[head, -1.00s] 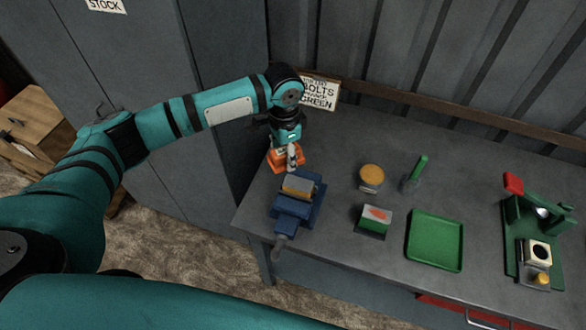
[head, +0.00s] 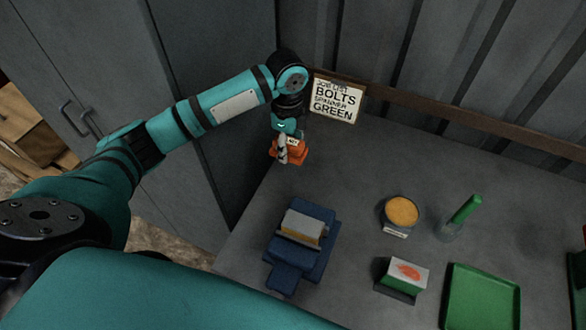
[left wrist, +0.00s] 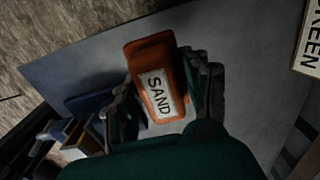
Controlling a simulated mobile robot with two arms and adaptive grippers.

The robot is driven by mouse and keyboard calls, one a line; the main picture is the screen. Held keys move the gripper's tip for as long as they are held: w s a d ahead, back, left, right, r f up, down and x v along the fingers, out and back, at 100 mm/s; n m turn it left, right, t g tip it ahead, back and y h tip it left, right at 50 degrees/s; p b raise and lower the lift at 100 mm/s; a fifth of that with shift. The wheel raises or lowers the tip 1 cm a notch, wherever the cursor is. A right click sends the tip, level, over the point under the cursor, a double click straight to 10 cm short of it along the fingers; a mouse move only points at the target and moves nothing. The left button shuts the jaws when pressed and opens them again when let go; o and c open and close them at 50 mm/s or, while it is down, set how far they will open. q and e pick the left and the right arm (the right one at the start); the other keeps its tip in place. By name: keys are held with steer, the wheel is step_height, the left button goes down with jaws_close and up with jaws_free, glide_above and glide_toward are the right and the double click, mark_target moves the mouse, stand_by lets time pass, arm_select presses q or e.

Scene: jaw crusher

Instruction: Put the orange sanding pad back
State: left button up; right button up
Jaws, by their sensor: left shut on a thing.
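The orange sanding pad (head: 291,153) is at the back left of the workbench in the head view. In the left wrist view the pad (left wrist: 150,55) carries a white label reading "SAND". My left gripper (head: 288,142) is shut on it, with one finger on each side. The gripper fingers (left wrist: 160,100) also show in the left wrist view. I cannot tell whether the pad touches the bench top. My right gripper is not in view.
A blue vise (head: 300,245) stands in front of the pad. A sign (head: 337,99) stands at the back.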

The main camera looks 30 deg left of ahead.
mark_target(289, 175)
arm_select(q)
step_height(289, 175, down, 4)
steer(key=shift+r+p, duration=0.2)
steer(key=shift+p, duration=0.15)
step_height(289, 175, down, 3)
steer(key=shift+f, duration=0.15)
step_height(289, 175, down, 2)
steer(key=shift+w+f+p, duration=0.1)
steer(key=shift+p, duration=0.3)
steer(key=shift+f, duration=0.15)
steer(key=o, duration=1.1)
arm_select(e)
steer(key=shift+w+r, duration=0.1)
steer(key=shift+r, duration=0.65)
arm_select(q)
steer(key=shift+r, duration=0.3)
step_height(289, 175, up, 12)
steer(key=shift+f+b, duration=0.15)
steer(key=shift+b, duration=0.6)
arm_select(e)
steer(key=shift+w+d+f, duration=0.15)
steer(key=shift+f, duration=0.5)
